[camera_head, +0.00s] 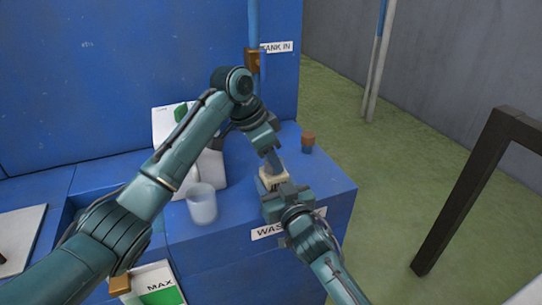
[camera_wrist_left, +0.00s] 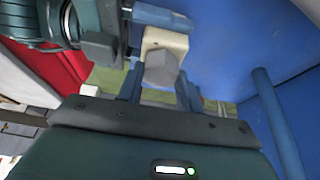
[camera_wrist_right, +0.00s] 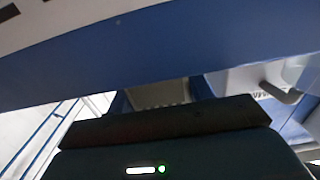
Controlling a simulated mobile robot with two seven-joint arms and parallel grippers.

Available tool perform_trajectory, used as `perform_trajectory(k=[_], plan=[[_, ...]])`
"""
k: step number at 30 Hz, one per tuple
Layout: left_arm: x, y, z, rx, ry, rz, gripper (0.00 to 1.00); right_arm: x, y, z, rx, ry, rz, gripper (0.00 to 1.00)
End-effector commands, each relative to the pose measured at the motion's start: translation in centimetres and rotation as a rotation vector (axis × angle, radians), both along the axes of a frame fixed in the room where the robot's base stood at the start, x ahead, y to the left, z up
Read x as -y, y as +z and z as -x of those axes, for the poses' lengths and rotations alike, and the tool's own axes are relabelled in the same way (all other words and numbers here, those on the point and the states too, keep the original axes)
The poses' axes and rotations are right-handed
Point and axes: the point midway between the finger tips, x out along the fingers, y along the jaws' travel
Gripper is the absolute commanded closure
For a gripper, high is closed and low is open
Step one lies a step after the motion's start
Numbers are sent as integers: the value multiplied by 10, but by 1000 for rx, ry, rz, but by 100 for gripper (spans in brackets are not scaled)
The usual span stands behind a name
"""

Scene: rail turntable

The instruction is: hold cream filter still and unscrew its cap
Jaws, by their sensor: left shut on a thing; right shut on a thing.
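The cream filter (camera_head: 270,180) stands near the front right corner of the blue bench, partly hidden by both grippers. In the left wrist view, its cream body (camera_wrist_left: 165,40) carries a grey faceted cap (camera_wrist_left: 161,70) on the end towards me. My left gripper (camera_head: 272,160) reaches it from above, and its fingers (camera_wrist_left: 160,88) are shut on the cap. My right gripper (camera_head: 278,187) comes from the front and is shut on the cream body. In the right wrist view, only a dim pale part shows between my right fingers (camera_wrist_right: 160,97).
A translucent cup (camera_head: 202,206) and a white board (camera_head: 172,122) stand left of the grippers. A small brown-topped block (camera_head: 307,142) sits just behind right. A blue pipe (camera_head: 253,22) rises at the back. A dark frame (camera_head: 462,190) stands on the green floor at right.

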Motion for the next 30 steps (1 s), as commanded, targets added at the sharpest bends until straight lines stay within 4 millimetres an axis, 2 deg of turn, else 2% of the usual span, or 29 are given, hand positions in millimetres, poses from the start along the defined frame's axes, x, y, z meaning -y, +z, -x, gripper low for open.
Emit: perform_trajectory(k=[5, 12, 15, 26, 30], plan=[[1, 0, 1, 2, 87, 0, 92, 0, -1, 0, -2, 0, 1, 90], [3, 0, 3, 3, 422, 1, 92, 0, -1, 0, -2, 0, 1, 90], [3, 0, 3, 1, 501, 1, 92, 0, -1, 0, -2, 0, 1, 90], [3, 0, 3, 0, 541, 0, 92, 0, -1, 0, -2, 0, 1, 90], [6, 0, 4, -1, 701, 2, 92, 0, -1, 0, -2, 0, 1, 90]])
